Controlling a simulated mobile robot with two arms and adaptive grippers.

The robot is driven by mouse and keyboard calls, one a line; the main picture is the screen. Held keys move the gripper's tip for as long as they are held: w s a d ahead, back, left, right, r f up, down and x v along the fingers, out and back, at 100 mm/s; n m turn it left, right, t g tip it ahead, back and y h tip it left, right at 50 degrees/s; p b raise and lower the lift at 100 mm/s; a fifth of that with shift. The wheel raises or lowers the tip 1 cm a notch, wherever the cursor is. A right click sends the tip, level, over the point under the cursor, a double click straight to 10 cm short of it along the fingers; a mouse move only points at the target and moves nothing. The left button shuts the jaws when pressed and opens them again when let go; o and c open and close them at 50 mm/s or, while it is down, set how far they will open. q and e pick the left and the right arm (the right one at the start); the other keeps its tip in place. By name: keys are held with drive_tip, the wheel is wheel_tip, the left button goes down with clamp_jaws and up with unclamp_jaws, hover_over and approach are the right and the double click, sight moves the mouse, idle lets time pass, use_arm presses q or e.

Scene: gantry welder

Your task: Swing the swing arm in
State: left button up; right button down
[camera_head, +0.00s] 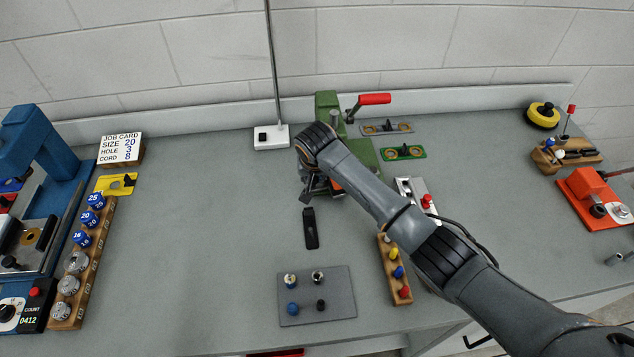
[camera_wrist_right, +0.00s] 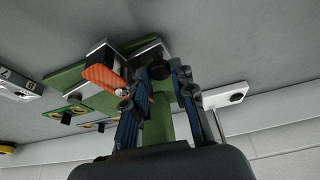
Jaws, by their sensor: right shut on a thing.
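The green gantry welder (camera_head: 328,103) stands at the back middle of the bench, with a red-handled lever (camera_head: 374,99) at its top. My right gripper (camera_head: 312,192) is low in front of it, mostly hidden behind my own right wrist. In the right wrist view my right gripper (camera_wrist_right: 160,72) has its fingers on a dark round knob (camera_wrist_right: 158,69), which I take to be on the swing arm. An orange part (camera_wrist_right: 103,76) of the welder is just left of the fingers. The rest of the swing arm is hidden. My left gripper is not in view.
A black slotted piece (camera_head: 311,229) lies in front of the gripper. A grey mat (camera_head: 338,309) with several small parts is nearer. A wooden strip (camera_head: 387,262) of coloured knobs lies right of it. A white-based stand (camera_head: 271,144) is back left. The bench left of centre is clear.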

drive_tip(key=shift+w+a+m, duration=0.2)
drive_tip(key=shift+w+m, duration=0.2)
drive_tip(key=shift+w, duration=0.1)
drive_tip(key=c, duration=1.4)
unclamp_jaws()
drive_tip(key=v, duration=1.2)
drive_tip(key=shift+a, duration=0.1)
